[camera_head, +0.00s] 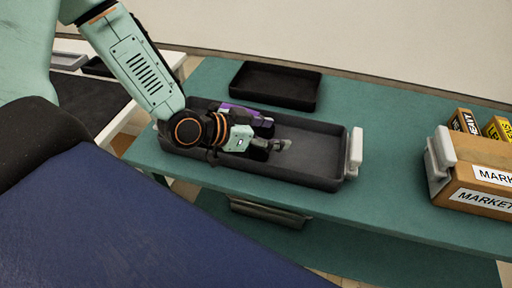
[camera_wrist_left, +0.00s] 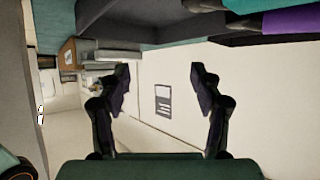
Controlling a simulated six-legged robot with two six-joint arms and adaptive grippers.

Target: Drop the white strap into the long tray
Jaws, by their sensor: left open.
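The long tray (camera_head: 318,178) is dark grey with pale end handles and sits on the green table. My left gripper (camera_head: 280,145) is over the tray, low near its middle, with its arm reaching across the left end. In the left wrist view my left gripper (camera_wrist_left: 160,75) has its two dark fingers spread wide with nothing between them. A purple and dark item (camera_head: 245,113) lies at the tray's back side behind the gripper, and purple also shows in the left wrist view (camera_wrist_left: 290,20). I cannot make out a white strap in either view. My right gripper is out of view.
A shallow black tray (camera_head: 276,86) lies behind the long tray. A brown box (camera_head: 475,180) with "MARKET" labels and pale handles stands at the right, holding yellow and dark boxes. Green table (camera_head: 395,165) is clear between it and the long tray.

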